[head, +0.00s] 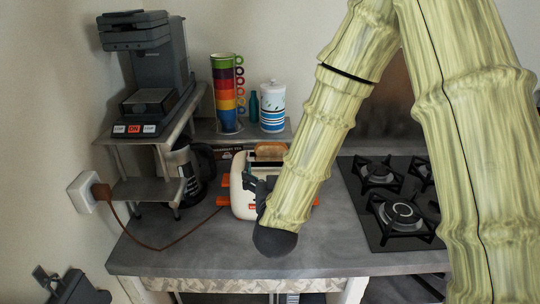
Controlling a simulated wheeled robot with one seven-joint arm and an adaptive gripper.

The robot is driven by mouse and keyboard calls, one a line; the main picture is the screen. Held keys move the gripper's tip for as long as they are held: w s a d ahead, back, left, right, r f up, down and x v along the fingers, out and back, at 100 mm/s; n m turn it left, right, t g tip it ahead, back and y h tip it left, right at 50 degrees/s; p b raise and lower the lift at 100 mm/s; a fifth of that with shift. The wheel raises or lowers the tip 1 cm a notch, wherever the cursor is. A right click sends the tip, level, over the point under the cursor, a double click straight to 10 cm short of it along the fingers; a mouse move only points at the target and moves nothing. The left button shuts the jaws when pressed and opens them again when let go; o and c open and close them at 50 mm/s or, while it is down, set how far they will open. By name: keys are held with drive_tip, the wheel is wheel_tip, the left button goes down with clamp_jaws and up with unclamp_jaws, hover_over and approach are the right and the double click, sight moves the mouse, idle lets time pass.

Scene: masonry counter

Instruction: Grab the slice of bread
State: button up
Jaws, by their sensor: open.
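A slice of bread (270,151) stands upright in the slot of the white toaster (240,196), its brown top showing above the rim. The toaster has orange parts at its sides and sits on the grey counter. My gripper (254,182) is dark and open, in front of the toaster and a little below the bread's top. It appears apart from the bread. My bamboo-patterned arm comes down from the upper right and hides the toaster's right part. The gripper's fingertips are small and partly merge with the toaster behind them.
A black gas stove (385,240) is to the right. A coffee machine (146,70) stands on a metal shelf at left, with a carafe (181,176) below. Stacked colored mugs (225,95) and a white-blue canister (272,107) stand behind. The counter's front left (170,262) is clear apart from a brown cord.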

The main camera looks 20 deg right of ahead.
sight(271, 146)
drive_tip(key=x, duration=0.2)
drive_tip(key=p+x, duration=0.1)
drive_tip(key=r+x, duration=0.1)
drive_tip(key=x, duration=0.1)
drive_tip(key=shift+w+d+p, duration=0.25)
drive_tip(key=shift+p, duration=0.1)
drive_tip(key=shift+w+r, duration=0.15)
drive_tip(key=shift+w, duration=0.1)
drive_tip(key=shift+p+x, duration=1.35)
drive_tip(key=shift+x, duration=1)
drive_tip(key=shift+a, duration=0.1)
drive_tip(key=c, duration=0.7)
